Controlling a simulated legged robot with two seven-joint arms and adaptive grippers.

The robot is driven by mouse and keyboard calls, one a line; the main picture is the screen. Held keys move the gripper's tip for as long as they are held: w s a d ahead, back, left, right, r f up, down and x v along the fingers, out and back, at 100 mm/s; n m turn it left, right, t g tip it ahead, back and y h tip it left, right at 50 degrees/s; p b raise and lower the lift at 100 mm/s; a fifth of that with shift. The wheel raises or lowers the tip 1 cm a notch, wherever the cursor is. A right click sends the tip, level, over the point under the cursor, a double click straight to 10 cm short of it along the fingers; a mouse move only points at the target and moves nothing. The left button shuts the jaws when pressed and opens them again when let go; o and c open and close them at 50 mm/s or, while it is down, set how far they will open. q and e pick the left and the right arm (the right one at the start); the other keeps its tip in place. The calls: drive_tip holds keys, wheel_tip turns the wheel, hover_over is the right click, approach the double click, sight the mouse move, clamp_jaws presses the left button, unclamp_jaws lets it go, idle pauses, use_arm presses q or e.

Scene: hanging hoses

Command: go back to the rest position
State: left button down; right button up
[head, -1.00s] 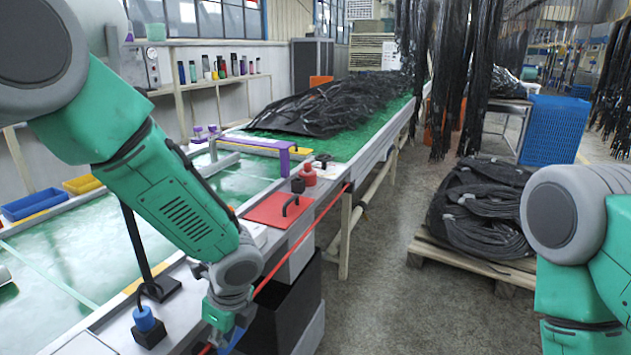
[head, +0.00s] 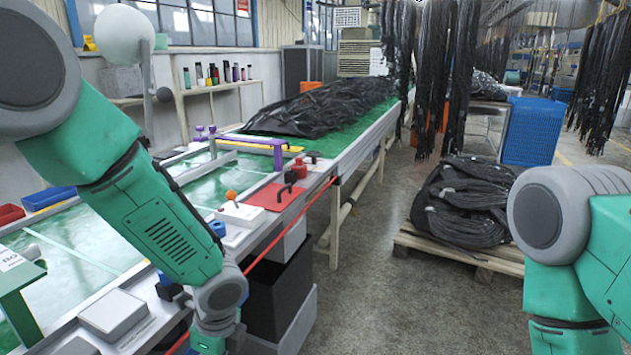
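My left arm (head: 150,215) comes in from the left and hangs down along the front edge of the workbench (head: 330,180). Only the top of my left gripper (head: 208,343) shows at the bottom edge; its fingertips are cut off, so its opening cannot be told. My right arm (head: 575,250) is at the right edge, bent downward, and its gripper is below the picture.
The green-topped bench carries a red mat (head: 278,197), a white box (head: 240,214) and a black hose pile (head: 320,108). A black box (head: 282,290) stands beneath. A pallet (head: 450,250) bears coiled hoses; more hoses (head: 460,80) hang above. Floor between is free.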

use_arm(q)
drive_tip(key=s+a+f+n+g+h, duration=0.1)
drive_tip(key=s+f+n+g+h, duration=0.15)
drive_tip(key=s+f+n, duration=0.95)
drive_tip(key=s+a+n+t, duration=0.1)
drive_tip(key=s+a+n, duration=0.3)
drive_tip(key=s, duration=0.3)
drive_tip(key=s+a+n+t+p, duration=0.1)
drive_tip(key=s+a+n, duration=0.3)
drive_tip(key=s, duration=0.3)
drive_tip(key=shift+a+f+n+t, duration=0.3)
drive_tip(key=shift+a+n+t, duration=0.1)
drive_tip(key=shift+a, duration=0.45)
